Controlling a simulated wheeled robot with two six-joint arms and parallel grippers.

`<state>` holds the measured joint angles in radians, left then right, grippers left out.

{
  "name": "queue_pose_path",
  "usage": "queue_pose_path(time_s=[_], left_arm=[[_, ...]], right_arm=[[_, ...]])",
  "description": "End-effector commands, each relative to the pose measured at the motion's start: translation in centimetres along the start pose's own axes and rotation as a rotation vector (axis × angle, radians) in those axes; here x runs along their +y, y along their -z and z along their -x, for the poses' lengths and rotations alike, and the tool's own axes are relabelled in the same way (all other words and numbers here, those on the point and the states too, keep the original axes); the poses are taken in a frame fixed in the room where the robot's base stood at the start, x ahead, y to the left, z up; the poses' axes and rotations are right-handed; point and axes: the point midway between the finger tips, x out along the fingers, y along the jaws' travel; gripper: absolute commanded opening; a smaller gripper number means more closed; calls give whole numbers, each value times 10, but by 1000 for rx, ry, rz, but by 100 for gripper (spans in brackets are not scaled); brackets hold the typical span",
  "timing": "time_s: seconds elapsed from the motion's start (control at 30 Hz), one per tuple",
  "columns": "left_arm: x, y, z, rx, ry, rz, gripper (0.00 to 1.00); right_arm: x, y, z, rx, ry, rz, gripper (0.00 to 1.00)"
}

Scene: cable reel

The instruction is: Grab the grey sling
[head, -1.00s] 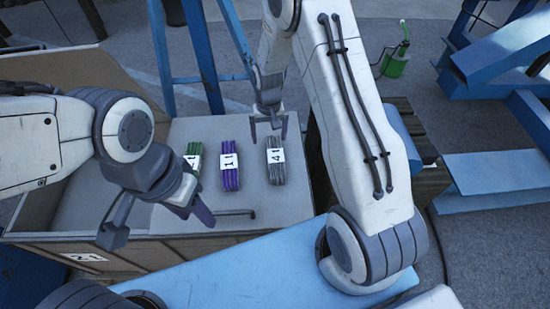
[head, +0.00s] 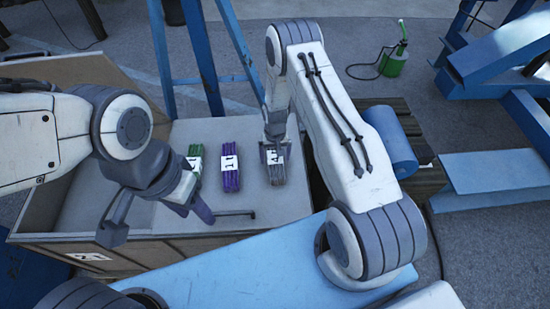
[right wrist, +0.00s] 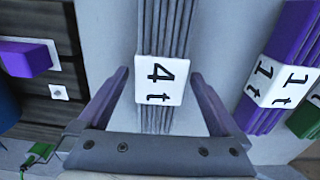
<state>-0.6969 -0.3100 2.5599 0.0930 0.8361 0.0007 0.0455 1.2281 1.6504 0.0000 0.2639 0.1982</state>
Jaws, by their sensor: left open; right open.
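The grey sling (head: 277,177) is a bundle with a white 4 t label, lying in the crate at the right of a row of slings. My right gripper (head: 275,150) is above it, hiding part of it. In the right wrist view the grey sling (right wrist: 165,30) runs between the open fingers of my right gripper (right wrist: 160,75), one on each side, with gaps. I cannot tell how far above it they are. My left gripper (head: 158,222) is open and empty over the crate's front left.
The purple sling (head: 231,180) and green sling (head: 195,168) lie left of the grey one. A bent dark rod (head: 235,213) lies in front. The wooden crate (head: 150,240) has raised walls. A blue roll (head: 390,140) lies right of my right arm.

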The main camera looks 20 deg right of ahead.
Motion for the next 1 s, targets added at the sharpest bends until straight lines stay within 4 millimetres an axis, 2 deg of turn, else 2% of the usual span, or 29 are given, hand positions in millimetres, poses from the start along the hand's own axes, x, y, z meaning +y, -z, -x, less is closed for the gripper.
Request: queue_pose_path(time_s=[0.1,0.3,0.33,0.47,0.5,0.57,0.6,1.0], left_arm=[[0,0,2,0,0,0,50],[0,0,2,0,0,0,50],[0,0,2,0,0,0,50],[0,0,2,0,0,0,50],[0,0,2,0,0,0,50],[0,0,2,0,0,0,50],[0,0,2,0,0,0,50],[0,0,0,0,0,0,50]], right_arm=[[0,0,-7,0,0,0,100],[0,0,-8,1,0,0,100],[0,0,-8,1,0,0,96],[0,0,-8,1,0,0,46],[0,0,-8,1,0,0,31],[0,0,-8,1,0,0,8],[0,0,-8,1,0,0,0],[0,2,-4,4,1,0,0]])
